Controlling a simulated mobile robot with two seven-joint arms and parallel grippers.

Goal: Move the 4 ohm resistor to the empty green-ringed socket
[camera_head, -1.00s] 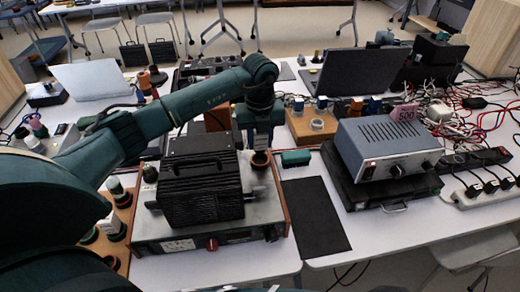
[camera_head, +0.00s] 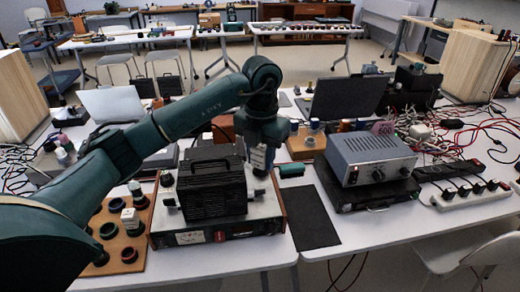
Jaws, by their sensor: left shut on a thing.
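My left gripper (camera_head: 260,158) hangs fingers-down behind the right side of the black ribbed box, shut on a small pale piece (camera_head: 258,157) that looks like a resistor. Any marking on it is too small to read. An orange-brown socket board (camera_head: 140,238) lies at the left front of the table. It has several dark-ringed sockets, among them one that looks green-ringed (camera_head: 109,230) and a red-ringed one (camera_head: 129,254). Two pale-topped cylinders (camera_head: 130,218) stand on its right part. My right gripper is not in view.
The black ribbed box (camera_head: 212,190) sits on a grey instrument (camera_head: 240,228) between my gripper and the board. A blue-grey power unit (camera_head: 368,158) stands at right, beside a black mat (camera_head: 310,217). Tangled cables (camera_head: 495,125) and a power strip (camera_head: 470,196) lie far right.

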